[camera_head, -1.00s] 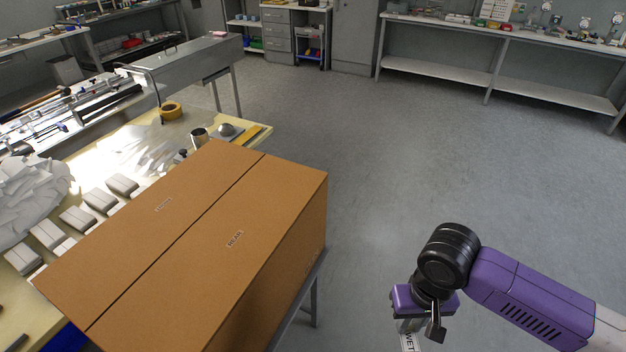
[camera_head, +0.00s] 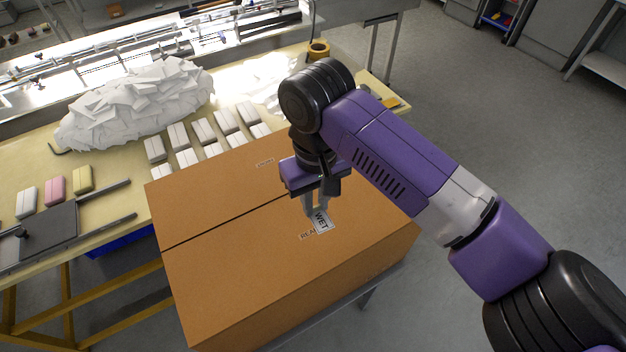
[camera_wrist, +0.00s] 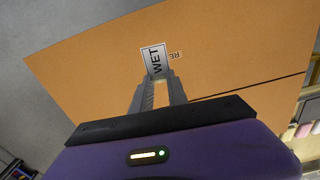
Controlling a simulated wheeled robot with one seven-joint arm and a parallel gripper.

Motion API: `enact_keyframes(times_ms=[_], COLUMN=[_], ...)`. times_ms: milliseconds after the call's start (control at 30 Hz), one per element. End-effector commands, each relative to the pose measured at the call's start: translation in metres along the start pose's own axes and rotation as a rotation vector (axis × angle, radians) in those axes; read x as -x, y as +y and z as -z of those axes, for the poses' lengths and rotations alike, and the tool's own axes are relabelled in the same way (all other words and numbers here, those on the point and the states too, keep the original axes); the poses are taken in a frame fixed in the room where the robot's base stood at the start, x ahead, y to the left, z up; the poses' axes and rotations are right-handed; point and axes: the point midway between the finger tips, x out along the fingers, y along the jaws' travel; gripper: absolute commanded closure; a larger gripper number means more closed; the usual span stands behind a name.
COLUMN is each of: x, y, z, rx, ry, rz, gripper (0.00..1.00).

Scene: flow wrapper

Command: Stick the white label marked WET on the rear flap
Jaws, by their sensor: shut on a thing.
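My gripper (camera_head: 318,208) is shut on the white label marked WET (camera_head: 321,221), which hangs from the fingertips. The label also shows upright between the fingertips in the wrist view (camera_wrist: 154,54). The large brown box has two top flaps split by a dark seam. The rear flap (camera_head: 230,275) is the one with the printed word REAR, partly covered by the label in the head view. In the wrist view the letters RE (camera_wrist: 175,55) show just right of the label. I cannot tell whether the label touches the flap. The other flap (camera_head: 205,205) carries a small printed word, too small to read.
The wrapping machine stands behind. Open floor lies right of the box.

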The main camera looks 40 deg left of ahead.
Motion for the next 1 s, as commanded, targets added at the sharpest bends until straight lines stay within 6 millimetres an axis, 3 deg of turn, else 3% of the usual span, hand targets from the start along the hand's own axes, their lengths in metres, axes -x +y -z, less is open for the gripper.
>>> enact_keyframes(times_ms=[33, 200, 800, 1000], x=[0.003, 0.008, -0.028, -0.031], y=[-0.013, -0.031, -0.031, -0.031], z=[0.007, 0.016, 0.017, 0.016], rx=[0.029, 0.074, 0.074, 0.074], ry=[0.0, 0.0, 0.001, 0.001], rz=[0.0, 0.0, -0.001, -0.001], gripper=[1.0, 1.0, 1.0, 1.0])
